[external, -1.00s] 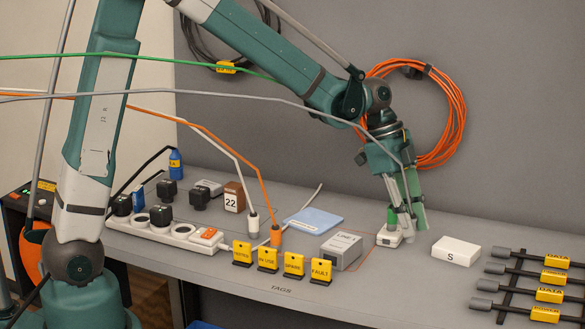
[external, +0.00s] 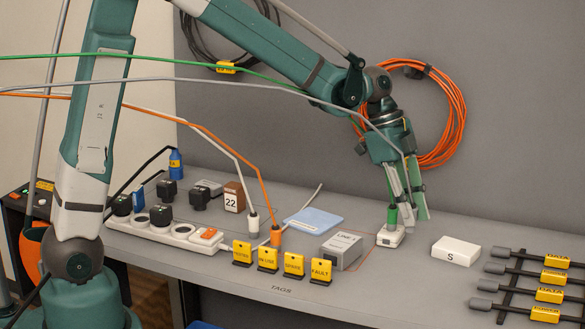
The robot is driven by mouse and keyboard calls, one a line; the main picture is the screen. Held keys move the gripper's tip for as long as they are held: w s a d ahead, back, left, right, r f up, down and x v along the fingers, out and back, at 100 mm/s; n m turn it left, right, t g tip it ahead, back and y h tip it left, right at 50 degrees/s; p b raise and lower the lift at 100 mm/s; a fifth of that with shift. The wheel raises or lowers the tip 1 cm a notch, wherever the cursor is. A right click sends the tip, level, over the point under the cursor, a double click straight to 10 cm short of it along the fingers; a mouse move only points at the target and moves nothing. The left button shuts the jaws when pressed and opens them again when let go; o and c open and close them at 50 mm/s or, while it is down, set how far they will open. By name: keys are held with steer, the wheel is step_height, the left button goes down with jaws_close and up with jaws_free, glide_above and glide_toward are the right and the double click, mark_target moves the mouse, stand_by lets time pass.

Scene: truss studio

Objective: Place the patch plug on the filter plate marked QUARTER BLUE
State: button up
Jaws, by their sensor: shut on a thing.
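The green patch plug (external: 392,214) stands upright at a small white block (external: 390,237) on the right half of the bench. My gripper (external: 398,212) is shut on the green plug from above, with its fingers pointing down. The fingers partly hide the plug and its cable. A flat light-blue plate (external: 314,220) lies on the bench to the left of my gripper. I cannot read a QUARTER BLUE marking on it.
A grey box (external: 341,251) and several yellow tags (external: 294,263) stand left of the gripper. A white block marked S (external: 456,251) and a cable rack (external: 508,290) are to the right. Orange (external: 277,236) and white plugs stand left. Cables cross overhead.

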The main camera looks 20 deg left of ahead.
steer(key=shift+w+a, duration=0.1)
steer(key=w+a+n+p, duration=0.1)
steer(key=w+a+p, duration=0.3)
steer(key=a, duration=0.6)
steer(key=w+a+n+t+p, duration=0.1)
steer(key=w+a+p, duration=0.4)
steer(key=a, duration=0.5)
steer(key=w+a+r+n+p, duration=0.1)
steer(key=w+a+p, duration=0.3)
steer(key=a, duration=0.5)
steer(key=shift+w+a+n+t+p, duration=0.3)
steer(key=shift+w+a+n+p, duration=0.1)
steer(key=shift+n+p, duration=0.15)
glide_toward(320, 221)
steer(key=shift+w+d, duration=0.25)
steer(key=shift+d, duration=0.6)
steer(key=shift+f, duration=2.1)
steer(key=shift+f, duration=0.1)
